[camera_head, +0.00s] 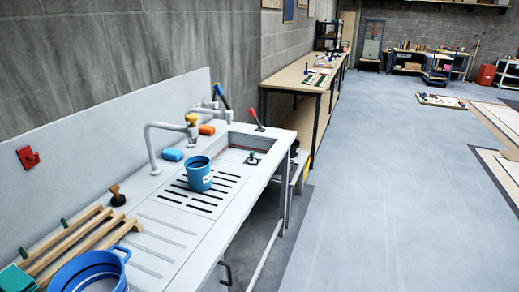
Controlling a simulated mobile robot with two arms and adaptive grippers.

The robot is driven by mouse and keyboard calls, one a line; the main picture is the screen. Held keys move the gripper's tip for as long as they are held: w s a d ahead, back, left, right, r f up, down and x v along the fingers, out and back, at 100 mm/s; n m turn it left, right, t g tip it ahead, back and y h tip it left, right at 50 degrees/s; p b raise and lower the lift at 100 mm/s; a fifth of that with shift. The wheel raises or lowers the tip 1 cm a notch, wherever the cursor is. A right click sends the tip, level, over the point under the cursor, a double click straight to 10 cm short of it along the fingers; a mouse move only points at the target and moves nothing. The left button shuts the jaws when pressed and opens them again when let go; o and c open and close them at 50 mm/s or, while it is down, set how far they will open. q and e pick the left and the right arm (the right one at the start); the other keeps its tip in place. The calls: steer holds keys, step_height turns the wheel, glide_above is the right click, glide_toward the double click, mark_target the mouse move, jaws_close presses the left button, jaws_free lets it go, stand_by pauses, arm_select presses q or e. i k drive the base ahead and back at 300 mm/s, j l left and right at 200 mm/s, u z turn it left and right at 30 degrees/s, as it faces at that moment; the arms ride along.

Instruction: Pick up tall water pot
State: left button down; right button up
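A tall blue pot (199,176) with a small pale label stands upright on the slotted drainboard of the sink unit, just before the basin. It is open at the top. A wider blue pot (88,274) with a side handle stands at the near left end of the counter, cut off by the bottom edge. Neither of my grippers shows in the head view.
The sink counter (165,238) runs along the left wall. A faucet (152,150), a blue sponge (172,155), an orange sponge (206,129) and brushes stand behind the tall pot. A wooden rack (66,242) lies near left.

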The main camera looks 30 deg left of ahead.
mark_target(198, 170)
steer(key=u, duration=1.35)
steer(key=i+l+u, duration=0.3)
steer(key=l+u, duration=0.3)
steer(key=i+l+u, duration=0.15)
steer(key=l+u, duration=0.15)
steer(key=l, duration=0.25)
steer(key=i+l+u, duration=0.1)
steer(key=l+u, duration=0.2)
steer(key=l, duration=0.1)
